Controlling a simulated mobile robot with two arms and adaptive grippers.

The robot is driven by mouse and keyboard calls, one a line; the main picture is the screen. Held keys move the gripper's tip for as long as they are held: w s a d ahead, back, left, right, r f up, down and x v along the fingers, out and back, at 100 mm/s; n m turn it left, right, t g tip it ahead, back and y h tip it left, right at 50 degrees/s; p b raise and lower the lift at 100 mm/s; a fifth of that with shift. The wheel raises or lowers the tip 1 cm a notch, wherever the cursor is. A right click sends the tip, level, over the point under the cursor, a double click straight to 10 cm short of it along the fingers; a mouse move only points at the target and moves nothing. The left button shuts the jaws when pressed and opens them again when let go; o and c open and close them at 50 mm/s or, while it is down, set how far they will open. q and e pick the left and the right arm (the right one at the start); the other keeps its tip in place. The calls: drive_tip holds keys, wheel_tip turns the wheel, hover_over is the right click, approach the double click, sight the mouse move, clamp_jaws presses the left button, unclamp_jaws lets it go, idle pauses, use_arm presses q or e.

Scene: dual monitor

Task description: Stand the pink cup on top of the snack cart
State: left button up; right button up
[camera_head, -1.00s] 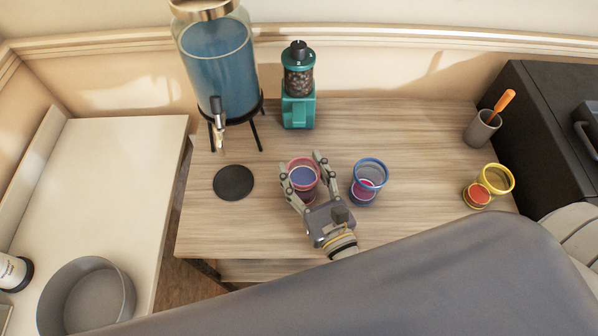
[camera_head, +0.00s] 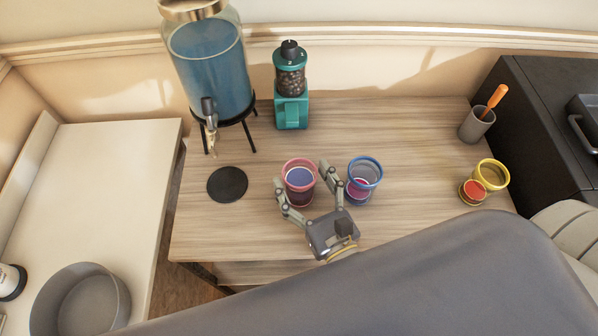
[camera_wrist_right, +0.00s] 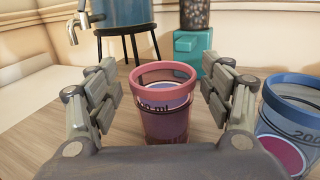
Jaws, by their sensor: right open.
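The pink cup (camera_head: 300,183) stands upright on the wooden top of the cart (camera_head: 225,232), a little left of its middle. It also shows upright in the right wrist view (camera_wrist_right: 164,115). My right gripper (camera_head: 303,176) is open, its fingers pointing at the cup from the front. In the right wrist view the fingers (camera_wrist_right: 166,90) stand on either side of the cup with gaps, and the cup lies just ahead of the palm. The right finger is between the pink cup and the blue cup. My left gripper is not in view.
The blue cup (camera_head: 366,172) stands close to my right finger. A yellow cup (camera_head: 491,175) and a grey holder (camera_head: 476,124) are at the right. A drink dispenser (camera_head: 212,75), a teal grinder (camera_head: 291,107) and a black coaster (camera_head: 227,184) are left and behind. The front left wood is clear.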

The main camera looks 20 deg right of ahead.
drive_tip(key=s+d+b, duration=0.1)
drive_tip(key=s+b, duration=0.1)
drive_tip(key=s, duration=0.7)
drive_tip(key=shift+s+b, duration=0.35)
drive_tip(key=shift+b, duration=0.05)
